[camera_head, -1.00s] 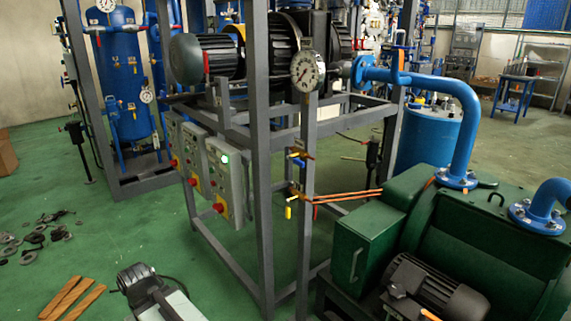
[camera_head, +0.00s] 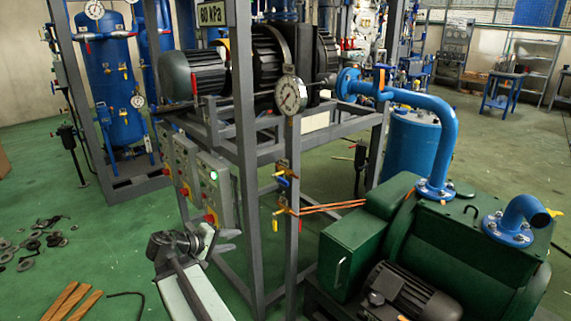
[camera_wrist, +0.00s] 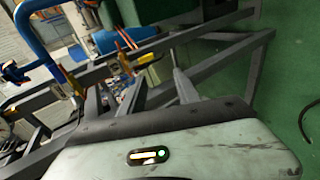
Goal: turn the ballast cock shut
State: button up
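Two small cocks sit on the grey post under the round gauge: an upper one with a blue handle (camera_head: 282,181) lying across and a lower one with a yellow handle (camera_head: 275,223) hanging down. I cannot tell by any label which is the ballast cock. In the wrist view, a yellow handle (camera_wrist: 124,64) shows beyond the fingers. My gripper (camera_head: 226,240) is left of the post, roughly level with the lower cock, apart from both cocks. Its fingers (camera_wrist: 135,75) look spread and empty in the wrist view.
The grey frame posts and rails stand close to my gripper, with control boxes (camera_head: 212,190) behind it. Copper-coloured pipes (camera_head: 330,207) run right from the lower cock toward the green pump (camera_head: 390,240). A pressure gauge (camera_head: 290,95) tops the post. Loose parts (camera_head: 35,240) lie on the floor.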

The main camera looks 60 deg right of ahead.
aim_at(283, 183)
jog(key=s+d+r+g+h+p, duration=0.1)
jog(key=s+d+r+g+h, duration=0.15)
jog(key=d+r, duration=0.4)
jog(key=s+d+r+g+h+p, duration=0.1)
jog(key=s+d+r+h+p, duration=0.2)
jog(key=r, duration=0.6)
jog(key=shift+y, duration=0.25)
jog(key=x, duration=0.3)
jog(key=b+x, duration=0.1)
jog(key=x, duration=0.5)
jog(key=shift+s+a+f, duration=0.1)
jog(key=shift+s, duration=0.25)
grip_shut()
